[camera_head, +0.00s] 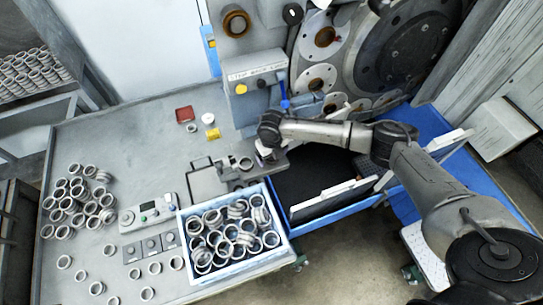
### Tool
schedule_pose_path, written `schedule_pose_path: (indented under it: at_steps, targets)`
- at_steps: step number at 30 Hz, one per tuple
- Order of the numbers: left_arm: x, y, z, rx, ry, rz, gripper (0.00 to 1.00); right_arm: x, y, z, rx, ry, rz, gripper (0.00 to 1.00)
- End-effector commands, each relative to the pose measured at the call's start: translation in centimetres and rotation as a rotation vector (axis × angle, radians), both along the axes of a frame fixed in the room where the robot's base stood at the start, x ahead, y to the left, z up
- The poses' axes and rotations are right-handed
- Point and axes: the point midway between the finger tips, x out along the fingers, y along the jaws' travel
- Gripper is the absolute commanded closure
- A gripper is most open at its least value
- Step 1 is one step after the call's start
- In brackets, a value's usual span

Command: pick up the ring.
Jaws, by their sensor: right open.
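My right arm reaches in from the right. Its gripper (262,154) points down at the machine's work area and is open. A single metal ring (245,163) sits on the small fixture just to the left of the gripper. The two look close; I cannot tell whether they touch. Many more rings (240,235) fill the blue-edged bin (188,272) at the front of the table. Other rings (75,203) lie in a loose heap on the left of the table. My left gripper is not in view.
The grinder (265,75) stands behind the work area, with large discs at its right. A control box (150,212) sits left of the bin. A dark-floored blue tray (300,178) lies under my right arm. The table's middle left (120,150) is clear.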

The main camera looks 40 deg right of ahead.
Motion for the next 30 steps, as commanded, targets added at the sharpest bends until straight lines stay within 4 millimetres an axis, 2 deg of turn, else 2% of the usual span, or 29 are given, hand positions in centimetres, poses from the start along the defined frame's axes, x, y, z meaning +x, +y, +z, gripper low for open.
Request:
schedule_pose_path:
  at_steps: [8, 26, 30]
  targets:
    - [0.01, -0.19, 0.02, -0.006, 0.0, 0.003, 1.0, 0.01, 0.01, -0.28, 0.0, -0.001, 0.001, 0.15]
    - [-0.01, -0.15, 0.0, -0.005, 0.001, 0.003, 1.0, 0.01, 0.0, -0.24, 0.0, -0.001, 0.0, 0.71]
    - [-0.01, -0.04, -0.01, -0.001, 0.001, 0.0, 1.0, 0.03, -0.01, -0.2, 0.001, -0.002, 0.0, 0.72]
